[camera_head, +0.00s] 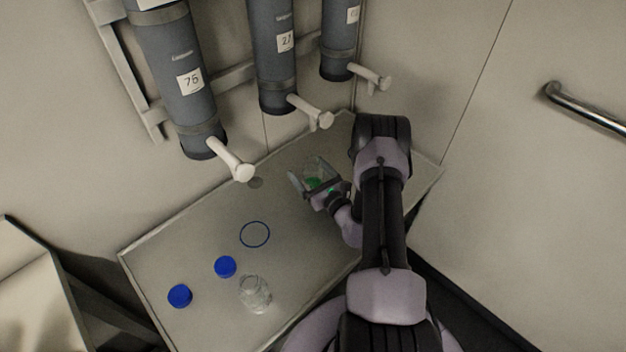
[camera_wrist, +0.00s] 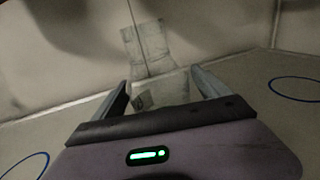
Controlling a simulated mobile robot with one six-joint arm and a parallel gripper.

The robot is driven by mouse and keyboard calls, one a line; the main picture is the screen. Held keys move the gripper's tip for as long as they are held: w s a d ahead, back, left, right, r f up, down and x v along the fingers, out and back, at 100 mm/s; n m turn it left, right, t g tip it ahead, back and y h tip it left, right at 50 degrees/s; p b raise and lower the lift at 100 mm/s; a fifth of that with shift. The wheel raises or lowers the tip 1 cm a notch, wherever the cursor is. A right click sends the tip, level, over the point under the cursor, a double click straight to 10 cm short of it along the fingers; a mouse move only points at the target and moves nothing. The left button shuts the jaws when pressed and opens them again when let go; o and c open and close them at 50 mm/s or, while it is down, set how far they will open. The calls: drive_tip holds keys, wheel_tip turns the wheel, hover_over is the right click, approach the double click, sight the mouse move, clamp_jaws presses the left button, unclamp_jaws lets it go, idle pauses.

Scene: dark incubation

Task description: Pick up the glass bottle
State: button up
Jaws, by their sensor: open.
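A clear glass bottle (camera_head: 313,165) stands towards the back of the table, at my gripper (camera_head: 314,181). Its lower part is partly hidden by the gripper. In the wrist view the two fingers (camera_wrist: 160,78) are spread apart, with a faint clear glass shape (camera_wrist: 165,91) between them. I cannot tell whether either finger touches it. A second clear glass bottle (camera_head: 255,294) stands uncapped near the front of the table, away from my gripper.
The grey table (camera_head: 200,250) holds two blue caps (camera_head: 225,266) (camera_head: 180,295) and a flat blue ring marking (camera_head: 255,234). Several grey cylinders with pale taps (camera_head: 237,168) hang on the wall behind and reach over the back edge. A metal handle (camera_head: 590,112) is at right.

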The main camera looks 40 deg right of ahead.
drive_tip(key=shift+w, duration=0.6)
clamp_jaws()
drive_tip(key=shift+r, duration=0.25)
wheel_tip(320, 180, up, 4)
drive_tip(key=shift+f+p, duration=0.1)
drive_tip(key=shift+p, duration=1.1)
drive_tip(key=p, duration=0.3)
approach(307, 159)
drive_tip(key=s+a+f, duration=0.2)
drive_tip(key=a, duration=0.1)
drive_tip(key=shift+s+a+f, duration=0.2)
drive_tip(key=shift+a+f, duration=0.05)
